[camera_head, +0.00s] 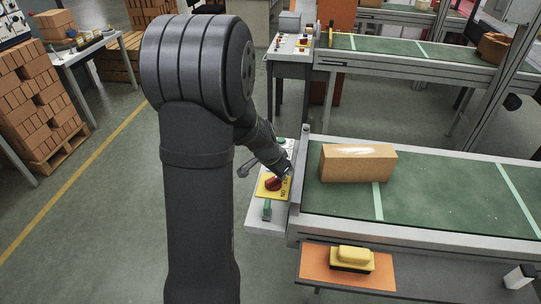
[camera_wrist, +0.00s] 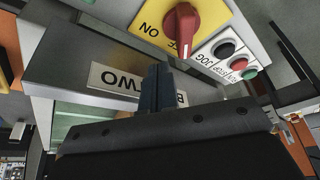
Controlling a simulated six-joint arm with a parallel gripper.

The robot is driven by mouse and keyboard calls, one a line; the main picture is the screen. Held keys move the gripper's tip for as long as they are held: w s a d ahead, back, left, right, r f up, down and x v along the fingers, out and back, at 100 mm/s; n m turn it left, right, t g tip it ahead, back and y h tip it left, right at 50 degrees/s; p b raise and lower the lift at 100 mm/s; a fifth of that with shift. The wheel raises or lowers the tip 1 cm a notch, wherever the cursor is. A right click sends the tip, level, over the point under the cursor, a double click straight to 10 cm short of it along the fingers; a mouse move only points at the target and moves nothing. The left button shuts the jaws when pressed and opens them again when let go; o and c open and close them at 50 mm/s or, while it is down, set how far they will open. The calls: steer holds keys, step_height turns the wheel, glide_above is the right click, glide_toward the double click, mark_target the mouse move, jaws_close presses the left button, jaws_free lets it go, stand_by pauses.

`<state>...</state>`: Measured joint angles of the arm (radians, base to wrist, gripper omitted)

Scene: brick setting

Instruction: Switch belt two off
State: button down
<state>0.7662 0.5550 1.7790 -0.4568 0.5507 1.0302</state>
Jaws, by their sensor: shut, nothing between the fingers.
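A red rotary knob (camera_head: 272,184) sits on a yellow plate on the control panel at the near belt's left end. In the wrist view the red knob (camera_wrist: 182,28) is at the top centre, on the yellow plate (camera_wrist: 208,12). "ON" reads upside down beside it; other lettering is partly hidden by the knob. A sign (camera_wrist: 118,80) below reads "TWO", its other word mostly covered by my fingers. My gripper (camera_wrist: 157,72) is shut and empty, its tips a little below the knob in the wrist view. In the head view my gripper (camera_head: 286,172) is beside the knob; contact cannot be told.
Black (camera_wrist: 224,50), red (camera_wrist: 239,64) and green (camera_wrist: 249,74) buttons sit close to the knob. A tan brick (camera_head: 357,165) lies on the near green belt (camera_head: 450,205). A yellow-topped block (camera_head: 350,258) rests on an orange mat. A second belt with its own panel stands behind.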

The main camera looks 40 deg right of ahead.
steer(key=v, duration=1.2)
steer(key=shift+r, duration=0.4)
steer(key=x, duration=1.2)
steer(key=shift+f, duration=0.45)
steer(key=shift+m+g, duration=0.3)
steer(key=shift+m, duration=0.5)
steer(key=a+f, duration=0.1)
steer(key=a, duration=0.1)
steer(key=w+a+f, duration=0.2)
steer(key=a+f, duration=0.1)
steer(key=shift+a+f, duration=0.1)
steer(key=shift+a, duration=0.25)
steer(key=shift+a+r, duration=0.3)
steer(key=shift+a, duration=0.35)
